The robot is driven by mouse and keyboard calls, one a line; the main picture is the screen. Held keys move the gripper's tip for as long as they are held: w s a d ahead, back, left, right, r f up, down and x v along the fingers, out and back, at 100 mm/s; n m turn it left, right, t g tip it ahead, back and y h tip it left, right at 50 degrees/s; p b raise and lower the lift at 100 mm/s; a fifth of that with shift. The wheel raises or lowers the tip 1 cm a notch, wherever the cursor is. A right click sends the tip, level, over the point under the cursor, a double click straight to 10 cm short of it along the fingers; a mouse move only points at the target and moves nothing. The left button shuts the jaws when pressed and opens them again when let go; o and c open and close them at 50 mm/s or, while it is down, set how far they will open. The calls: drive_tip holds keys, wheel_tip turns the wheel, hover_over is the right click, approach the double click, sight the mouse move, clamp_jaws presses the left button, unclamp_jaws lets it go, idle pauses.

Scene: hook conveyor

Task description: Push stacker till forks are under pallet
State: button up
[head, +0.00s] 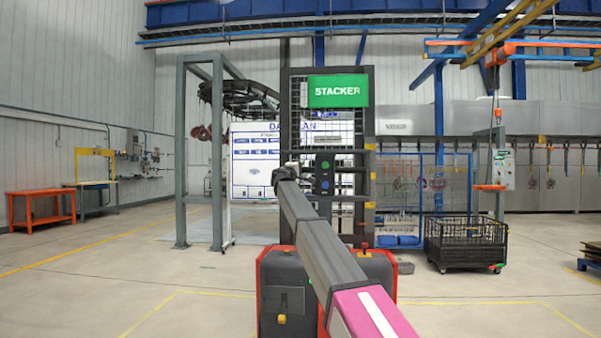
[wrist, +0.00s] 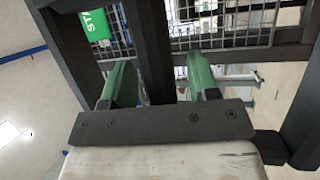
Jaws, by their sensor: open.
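The stacker (head: 290,270) stands straight ahead, with a red and dark body, a dark mast frame with wire mesh and a green STACKER sign (head: 338,91). Its forks cannot be made out in the head view. My gripper (head: 288,174) is at the left side of the mast, at the end of my raised arm. In the wrist view my gripper (wrist: 160,75) has its green fingers apart, with a dark upright bar of the stacker (wrist: 150,45) between them. Whether the fingers touch it, I cannot tell. A low wooden piece (head: 591,254), perhaps a pallet, is cut off at the right edge.
A black mesh crate (head: 466,243) stands on the floor at right. A grey steel frame (head: 181,150) stands at left. An orange bench (head: 40,207) is by the left wall. Open floor with yellow lines lies on both sides.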

clamp_jaws()
drive_tip(key=shift+s+f, duration=0.1)
drive_tip(key=shift+s, duration=2.35)
drive_tip(key=shift+s+a+r, duration=0.1)
drive_tip(key=shift+a+r, duration=0.05)
drive_tip(key=shift+r, duration=0.05)
drive_tip(key=shift+c, duration=1.8)
unclamp_jaws()
drive_tip(key=o, duration=0.4)
drive_tip(key=shift+w, duration=0.25)
drive_tip(key=shift+c, duration=0.2)
drive_tip(key=shift+f, duration=0.1)
